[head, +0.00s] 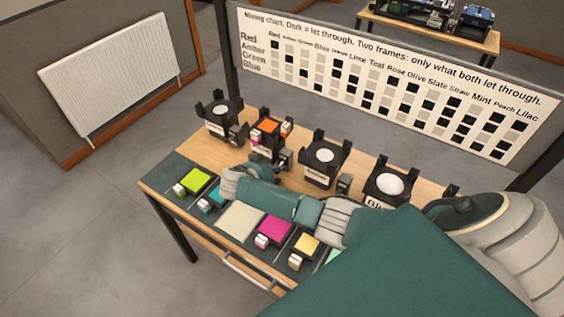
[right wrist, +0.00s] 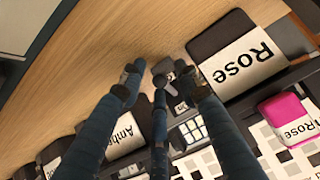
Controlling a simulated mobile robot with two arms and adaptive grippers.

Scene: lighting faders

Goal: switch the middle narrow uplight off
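Several black uplights stand in a row on the wooden table in the head view: one at the far left (head: 218,122), one with an orange top (head: 268,128), one with a pale disc (head: 323,163) and a larger one (head: 388,187). Small grey switch boxes sit beside them, one (head: 285,160) right of the orange-topped uplight. My right arm crosses the table from the right, its hand near this uplight. In the right wrist view my right gripper (right wrist: 160,78) has blue fingers spread around a small grey knob-like part (right wrist: 164,68); contact is unclear. My left gripper is out of view.
Coloured frames line the table's front: lime (head: 195,181), magenta (head: 274,229) and yellow (head: 307,243). A mixing chart (head: 390,85) stands behind the table. A white radiator (head: 112,80) hangs at left.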

